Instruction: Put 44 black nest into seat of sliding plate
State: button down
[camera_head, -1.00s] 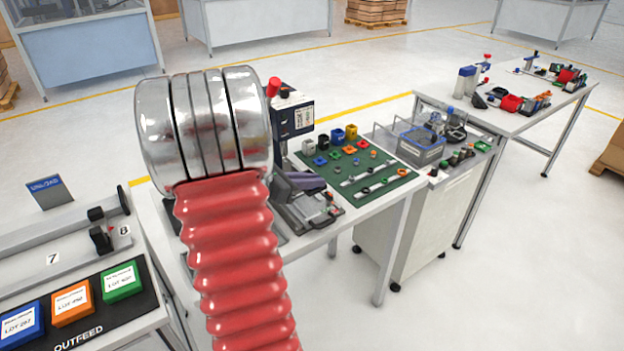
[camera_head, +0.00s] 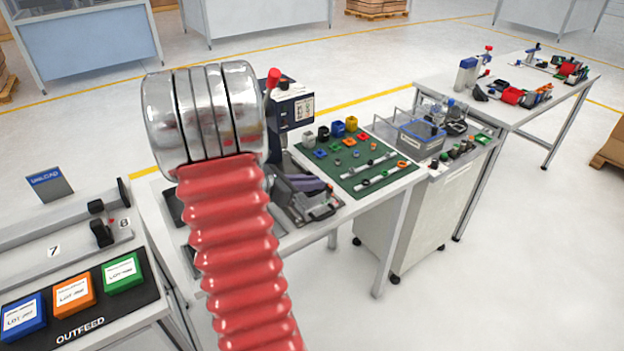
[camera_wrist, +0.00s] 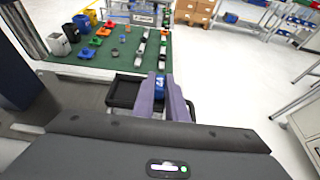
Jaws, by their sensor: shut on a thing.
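My gripper (camera_wrist: 165,84) has two purple fingers, which also show in the head view (camera_head: 305,183). It is shut on the black nest (camera_wrist: 122,92), a dark open frame. Its frame shows left of the fingers and a small part to their right. A blue piece (camera_wrist: 160,86) shows between the fingers. In the head view the nest (camera_head: 322,210) is small, at the front of the grey machine. The sliding plate and its seat cannot be made out clearly; the nest, the fingers and my arm cover much of that area. I cannot tell whether the nest touches the plate.
A dark machine with a red knob (camera_head: 273,76) stands behind my arm. A green mat (camera_head: 365,172) with coloured blocks, rings and rails lies to the right. A wire-railed cart with a grey bin (camera_head: 420,140) stands beyond it. An outfeed table (camera_head: 75,310) is at the left.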

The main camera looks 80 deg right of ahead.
aim_at(307, 195)
jog(key=shift+f, duration=1.7)
jog(key=shift+f, duration=0.45)
jog(key=c, duration=1.7)
grip_release()
jog(key=shift+a, duration=0.1)
jog(key=v, duration=1.3)
jog(key=shift+w+a+r, duration=0.15)
jog(key=shift+w, duration=0.1)
